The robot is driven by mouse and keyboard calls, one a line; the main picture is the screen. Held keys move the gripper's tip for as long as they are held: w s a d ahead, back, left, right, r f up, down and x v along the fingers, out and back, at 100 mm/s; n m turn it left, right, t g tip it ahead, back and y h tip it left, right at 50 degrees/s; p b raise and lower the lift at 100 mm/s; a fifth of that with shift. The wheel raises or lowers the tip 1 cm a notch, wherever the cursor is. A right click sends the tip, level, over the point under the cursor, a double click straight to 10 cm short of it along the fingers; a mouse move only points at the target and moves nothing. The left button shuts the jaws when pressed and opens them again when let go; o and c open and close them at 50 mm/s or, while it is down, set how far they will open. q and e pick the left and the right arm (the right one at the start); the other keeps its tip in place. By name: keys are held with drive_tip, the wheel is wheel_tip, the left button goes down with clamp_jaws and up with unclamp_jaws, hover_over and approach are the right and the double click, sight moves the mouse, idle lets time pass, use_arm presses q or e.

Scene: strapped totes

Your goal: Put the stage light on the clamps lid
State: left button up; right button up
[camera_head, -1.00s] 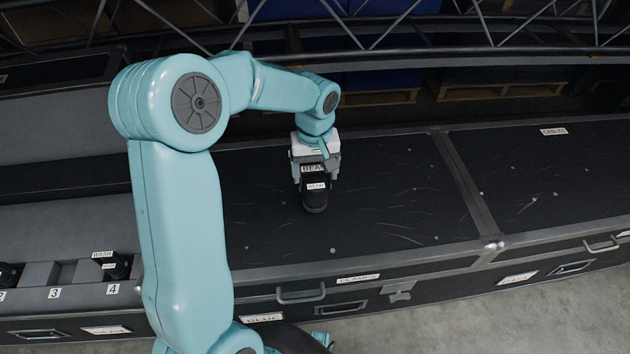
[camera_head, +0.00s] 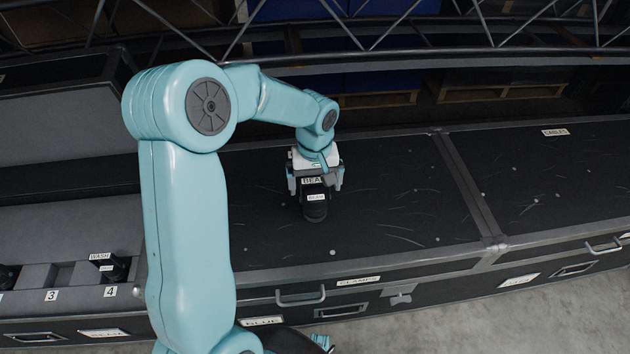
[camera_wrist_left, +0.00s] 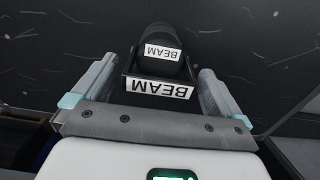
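The stage light (camera_head: 315,210) is a short black cylinder with white BEAM labels. It stands on the black clamps lid (camera_head: 400,205), whose case has a CLAMPS label on its front. My left gripper (camera_head: 315,184) is directly behind the light, with a finger on each side. In the left wrist view the light (camera_wrist_left: 163,60) sits between the two spread fingers (camera_wrist_left: 160,80), with a narrow gap at each side. The gripper is open. The light's underside is hidden.
A grey rack with numbered slots (camera_head: 52,296) is at the lower left and holds a WASH light (camera_head: 112,267). A cables lid (camera_head: 555,170) adjoins on the right. A metal truss (camera_head: 450,50) runs behind. The clamps lid is clear right of the light.

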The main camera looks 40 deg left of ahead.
use_arm(q)
drive_tip(key=shift+r+p, duration=0.35)
drive_tip(key=shift+r, duration=0.1)
wheel_tip(320, 180, up, 12)
drive_tip(key=p, duration=0.1)
drive_tip(key=shift+f+p, duration=0.2)
drive_tip(key=shift+p, duration=0.15)
